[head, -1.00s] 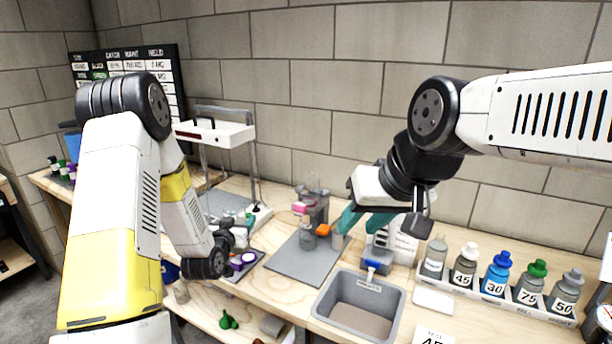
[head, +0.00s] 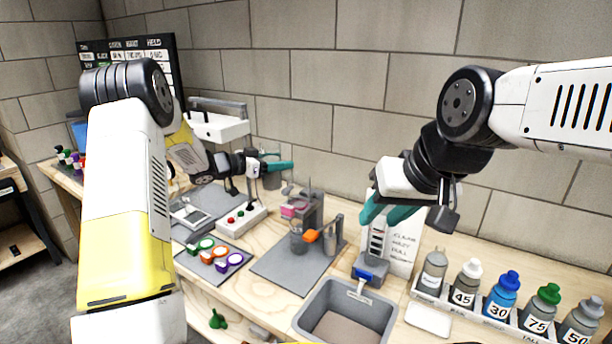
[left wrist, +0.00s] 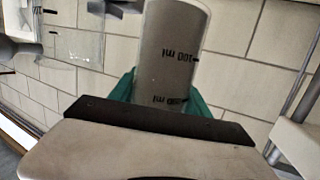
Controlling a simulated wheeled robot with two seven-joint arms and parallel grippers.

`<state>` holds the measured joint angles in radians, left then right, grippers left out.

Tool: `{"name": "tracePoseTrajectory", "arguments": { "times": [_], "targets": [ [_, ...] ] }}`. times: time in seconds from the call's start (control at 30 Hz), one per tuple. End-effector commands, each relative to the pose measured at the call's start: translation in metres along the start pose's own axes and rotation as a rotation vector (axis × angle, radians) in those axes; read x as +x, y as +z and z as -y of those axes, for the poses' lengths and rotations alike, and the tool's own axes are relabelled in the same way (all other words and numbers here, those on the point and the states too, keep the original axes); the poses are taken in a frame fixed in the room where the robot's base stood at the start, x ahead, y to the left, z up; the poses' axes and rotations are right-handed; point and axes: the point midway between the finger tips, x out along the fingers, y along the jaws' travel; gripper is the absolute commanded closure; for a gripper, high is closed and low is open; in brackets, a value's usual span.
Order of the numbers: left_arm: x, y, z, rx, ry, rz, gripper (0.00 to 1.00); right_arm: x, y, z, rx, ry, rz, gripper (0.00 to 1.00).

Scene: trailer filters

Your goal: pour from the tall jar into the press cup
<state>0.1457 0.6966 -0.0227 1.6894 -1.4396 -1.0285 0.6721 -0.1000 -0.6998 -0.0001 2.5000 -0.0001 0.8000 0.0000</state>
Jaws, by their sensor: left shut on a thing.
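My left gripper (head: 278,166) is shut on a grey jar (head: 270,178) and holds it above the bench, behind and left of the press. The press (head: 312,210) stands on a grey mat and has a pink part. A small greyish cup (head: 298,243) sits low at its front, beside an orange part; its inside is hard to see. My right gripper (head: 390,211) is apart from the press, its teal fingers spread and seemingly empty.
A grey bin (head: 345,312) stands at the front, with a blue-based device (head: 370,270) and a white card (head: 404,243) behind. A rack of bottles (head: 500,310) is at right. Coloured rings (head: 213,254) and a button box (head: 240,220) are left of the mat (head: 285,271).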

Motion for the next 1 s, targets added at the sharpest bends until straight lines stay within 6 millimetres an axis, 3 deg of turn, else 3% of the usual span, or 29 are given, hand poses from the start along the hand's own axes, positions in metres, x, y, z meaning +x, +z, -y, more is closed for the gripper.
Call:
{"name": "tracePoseTrajectory", "arguments": {
  "times": [0.17, 0.57, 1.0],
  "targets": [
    [-0.0032, -0.0042, 0.0080, 0.006, 0.018, -0.004, 1.00, 0.0000, 0.0000, 0.0000, 0.000, 0.000, 0.000, 0.64],
    [-0.0028, -0.0048, 0.0067, 0.022, 0.014, 0.001, 1.00, -0.0001, 0.0000, 0.0000, 0.000, 0.000, 0.000, 0.64],
    [-0.0019, -0.0077, -0.0010, 0.203, -0.020, 0.035, 1.00, 0.0000, 0.0000, 0.0000, 0.000, 0.000, 0.000, 0.64]
  ]
}}
